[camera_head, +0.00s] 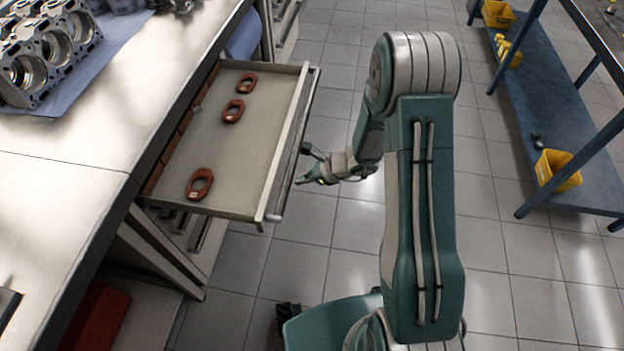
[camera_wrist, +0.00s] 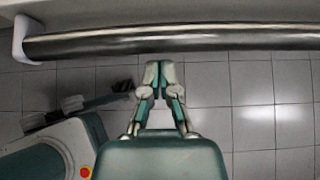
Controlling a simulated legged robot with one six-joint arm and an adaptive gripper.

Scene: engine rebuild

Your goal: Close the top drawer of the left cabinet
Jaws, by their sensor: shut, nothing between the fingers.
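The top drawer (camera_head: 235,150) of the left cabinet (camera_head: 165,236) stands pulled out from under the workbench. Several reddish-brown oval parts lie inside it. A metal bar handle (camera_head: 284,190) runs along its front; in the wrist view the bar handle (camera_wrist: 180,42) crosses the top of the picture. My gripper (camera_head: 298,181) is just outside the drawer front, close to the handle and pointing toward it. In the wrist view my gripper (camera_wrist: 158,66) has its fingertips together with nothing between them, just below the bar. I cannot tell whether they touch it.
The steel workbench (camera_head: 85,140) on the left carries an engine block (camera_head: 45,55) on a blue cloth. A blue shelf rack (camera_head: 545,110) with yellow bins (camera_head: 558,171) stands at the right. The tiled floor between is clear. A red object (camera_head: 95,315) lies under the bench.

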